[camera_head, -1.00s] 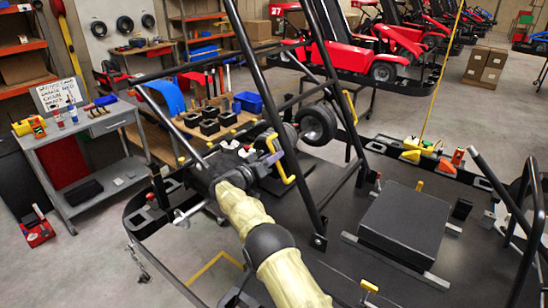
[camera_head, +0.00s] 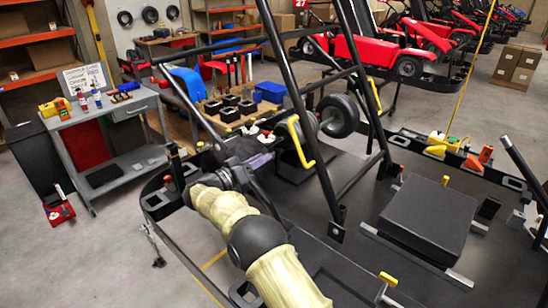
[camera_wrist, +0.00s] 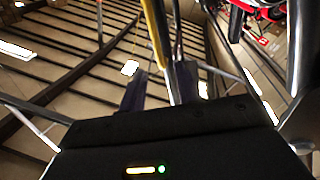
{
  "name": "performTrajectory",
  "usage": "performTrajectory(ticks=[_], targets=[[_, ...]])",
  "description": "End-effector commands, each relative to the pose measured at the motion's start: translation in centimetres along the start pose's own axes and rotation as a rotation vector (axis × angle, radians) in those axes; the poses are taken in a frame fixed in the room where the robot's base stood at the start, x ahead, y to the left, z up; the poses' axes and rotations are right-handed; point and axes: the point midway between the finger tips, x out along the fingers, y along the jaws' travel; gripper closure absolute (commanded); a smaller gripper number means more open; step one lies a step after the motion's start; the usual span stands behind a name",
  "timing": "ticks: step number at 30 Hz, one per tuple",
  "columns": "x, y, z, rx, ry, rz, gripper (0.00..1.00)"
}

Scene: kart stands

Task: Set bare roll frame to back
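The roll frame (camera_head: 318,165) is a bare black tube frame standing up on the kart, with no panel on it. A yellow handle (camera_head: 297,140) sits on its near left tube, and another yellow handle (camera_head: 374,95) is on the far tube. My gripper (camera_head: 262,160) is just left of the near handle, apart from it in the head view. In the wrist view my two dark fingers (camera_wrist: 160,88) are spread. A yellow bar (camera_wrist: 156,32) and a grey tube show between or beyond them; which is unclear. I see nothing gripped.
The black kart floor carries a dark box (camera_head: 428,220) on rails. Yellow and orange parts (camera_head: 455,148) lie on the far side rail. A grey cart (camera_head: 105,155) stands left, and a bench with black trays (camera_head: 230,108) behind. Grey floor is open at the lower left.

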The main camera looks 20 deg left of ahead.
Motion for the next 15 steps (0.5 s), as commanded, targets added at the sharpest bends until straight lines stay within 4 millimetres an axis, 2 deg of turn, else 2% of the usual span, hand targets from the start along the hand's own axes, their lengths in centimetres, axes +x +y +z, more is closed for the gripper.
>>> performTrajectory(ticks=[3, 6, 15], targets=[[-2.1, -0.2, 0.2, -0.001, 0.001, -0.002, 0.68], [-3.1, -0.1, 0.1, -0.001, 0.001, -0.001, 0.68], [-3.6, 0.0, 0.0, -0.001, 0.000, 0.000, 0.68]])
